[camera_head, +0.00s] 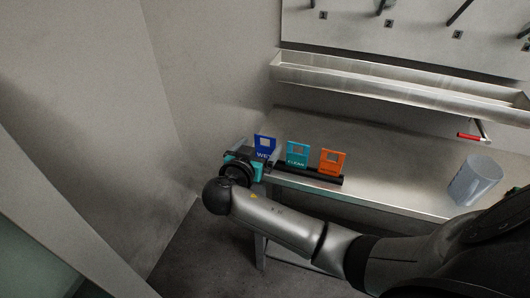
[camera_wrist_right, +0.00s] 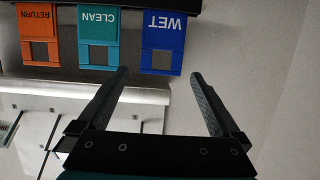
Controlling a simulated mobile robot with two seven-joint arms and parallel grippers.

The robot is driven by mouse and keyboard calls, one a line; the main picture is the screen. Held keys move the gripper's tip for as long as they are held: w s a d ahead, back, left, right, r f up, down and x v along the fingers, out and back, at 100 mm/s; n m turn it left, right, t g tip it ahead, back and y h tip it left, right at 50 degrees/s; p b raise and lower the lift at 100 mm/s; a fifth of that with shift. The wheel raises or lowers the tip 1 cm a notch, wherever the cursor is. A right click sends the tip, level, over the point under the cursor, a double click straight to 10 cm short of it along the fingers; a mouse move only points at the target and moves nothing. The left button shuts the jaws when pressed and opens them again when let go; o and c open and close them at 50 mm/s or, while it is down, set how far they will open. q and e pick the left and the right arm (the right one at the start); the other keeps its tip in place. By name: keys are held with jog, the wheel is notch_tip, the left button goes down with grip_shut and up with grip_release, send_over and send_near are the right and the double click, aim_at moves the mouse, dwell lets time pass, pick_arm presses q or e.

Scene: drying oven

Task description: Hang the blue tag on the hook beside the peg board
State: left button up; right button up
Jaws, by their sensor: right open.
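The blue tag (camera_head: 265,147), marked WET, stands upright at the left end of a black rack (camera_head: 315,177) on the metal bench. In the right wrist view the blue tag (camera_wrist_right: 163,32) has a square hole and lies beyond my fingertips, roughly centred between them. My right gripper (camera_wrist_right: 160,78) is open and empty; a gap shows between it and the tag. In the head view its fingers are largely hidden behind its own wrist. A red-tipped metal rod (camera_head: 469,136) juts out under the trough at the right; I cannot tell whether it is the hook. My left gripper is not in view.
A teal CLEAN tag (camera_head: 297,154) and an orange RETURN tag (camera_head: 332,162) stand beside the blue one. The peg board (camera_head: 400,35) and a metal trough (camera_head: 400,88) are on the back wall. The bench middle is clear.

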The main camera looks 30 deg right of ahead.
aim_at(265, 151)
jog(key=shift+x, duration=2.6)
jog(key=shift+f, duration=0.1)
jog(key=shift+c, duration=0.2)
jog(key=shift+a, duration=0.1)
jog(key=c, duration=1.2)
